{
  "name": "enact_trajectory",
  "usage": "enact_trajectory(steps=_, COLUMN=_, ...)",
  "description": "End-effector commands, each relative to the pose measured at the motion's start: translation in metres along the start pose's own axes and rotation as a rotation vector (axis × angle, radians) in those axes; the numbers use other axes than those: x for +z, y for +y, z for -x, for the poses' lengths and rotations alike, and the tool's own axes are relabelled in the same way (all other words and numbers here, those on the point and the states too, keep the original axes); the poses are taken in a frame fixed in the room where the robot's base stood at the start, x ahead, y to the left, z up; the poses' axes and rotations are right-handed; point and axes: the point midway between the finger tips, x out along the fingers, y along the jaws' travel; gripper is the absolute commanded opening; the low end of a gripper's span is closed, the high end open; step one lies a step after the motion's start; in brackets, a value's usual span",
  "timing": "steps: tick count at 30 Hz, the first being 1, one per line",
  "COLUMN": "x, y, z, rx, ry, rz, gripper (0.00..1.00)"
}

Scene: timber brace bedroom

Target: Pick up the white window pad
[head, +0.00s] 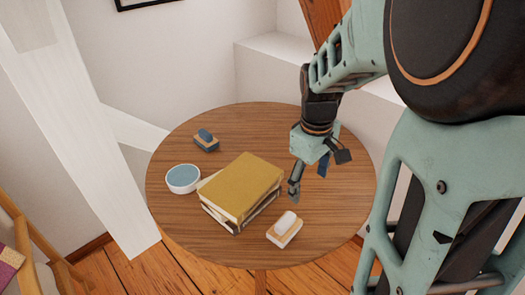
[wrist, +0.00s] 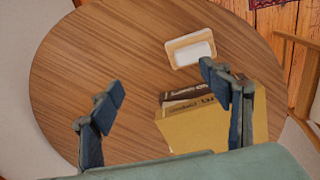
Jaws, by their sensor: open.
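The white window pad (head: 285,228) lies on the round wooden table near its front right edge. It has a white rounded top on a pale tan base. In the wrist view the pad (wrist: 190,52) lies beyond the fingertips, near the right finger. My gripper (head: 307,181) is open and empty above the table, behind the pad and to the right of the books.
A stack of books with a yellow cover (head: 241,187) lies left of the pad, close to it. A round white container with a blue top (head: 183,178) and a blue pad (head: 206,139) are farther left. The table's right side (head: 345,185) is clear. A white post stands at left.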

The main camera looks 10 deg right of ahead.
Motion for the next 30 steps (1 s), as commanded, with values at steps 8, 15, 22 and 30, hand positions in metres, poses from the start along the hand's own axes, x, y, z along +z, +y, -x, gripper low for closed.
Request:
enact_trajectory(steps=8, x=-0.018, y=-0.057, z=-0.038, rx=-0.086, ry=-0.020, rz=0.093, gripper=0.71)
enact_trajectory(steps=15, x=-0.017, y=-0.059, z=-0.074, rx=-0.085, ry=-0.019, rz=0.094, gripper=0.71)
enact_trajectory(steps=22, x=-0.017, y=-0.059, z=-0.092, rx=-0.083, ry=-0.018, rz=0.092, gripper=0.71)
enact_trajectory(steps=30, x=-0.015, y=-0.060, z=-0.129, rx=-0.083, ry=-0.017, rz=0.092, gripper=0.71)
